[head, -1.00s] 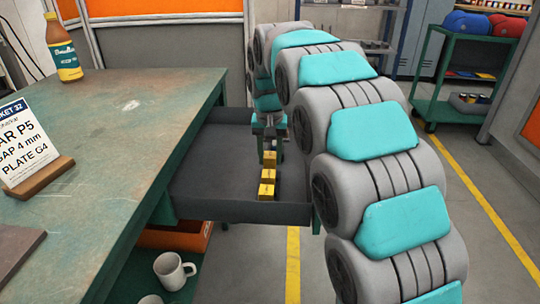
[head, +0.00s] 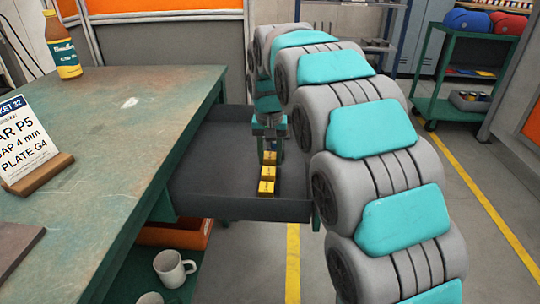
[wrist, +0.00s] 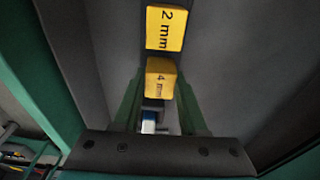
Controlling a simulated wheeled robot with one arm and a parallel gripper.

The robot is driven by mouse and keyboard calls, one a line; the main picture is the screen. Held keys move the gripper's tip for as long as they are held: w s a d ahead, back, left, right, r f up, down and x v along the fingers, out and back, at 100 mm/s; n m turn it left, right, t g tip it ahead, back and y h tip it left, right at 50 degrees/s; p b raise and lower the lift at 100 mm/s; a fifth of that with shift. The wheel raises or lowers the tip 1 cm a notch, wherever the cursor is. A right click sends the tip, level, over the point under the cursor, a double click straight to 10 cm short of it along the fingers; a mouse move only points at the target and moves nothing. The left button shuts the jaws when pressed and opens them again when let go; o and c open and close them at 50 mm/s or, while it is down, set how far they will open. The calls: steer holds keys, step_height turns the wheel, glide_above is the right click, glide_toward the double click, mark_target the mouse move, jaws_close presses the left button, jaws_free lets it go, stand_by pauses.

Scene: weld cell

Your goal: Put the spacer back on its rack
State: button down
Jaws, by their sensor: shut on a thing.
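Yellow spacer blocks stand in a row in the open dark drawer (head: 215,180). In the wrist view one block marked 4 mm (wrist: 160,78) sits between the green fingertips of my gripper (wrist: 160,95), which is shut on it. A block marked 2 mm (wrist: 165,28) lies just beyond it, with a small gap. In the head view my gripper (head: 269,145) points down at the back end of the row, at the rearmost yellow block (head: 269,157). Nearer yellow blocks (head: 267,180) stand in front. I cannot make out the rack clearly beneath the blocks.
The green workbench (head: 120,120) is on the left, with a bottle (head: 63,47) and a sign card (head: 28,140) on it. A mug (head: 173,268) stands on a lower shelf. The drawer floor left of the row is clear. A green cart (head: 450,105) stands at the back right.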

stand_by(0.3)
steer(key=shift+c, duration=1.8)
jaws_free()
steer(key=r, duration=0.5)
steer(key=s+r, duration=0.1)
steer(key=r, duration=0.1)
steer(key=shift+r, duration=0.35)
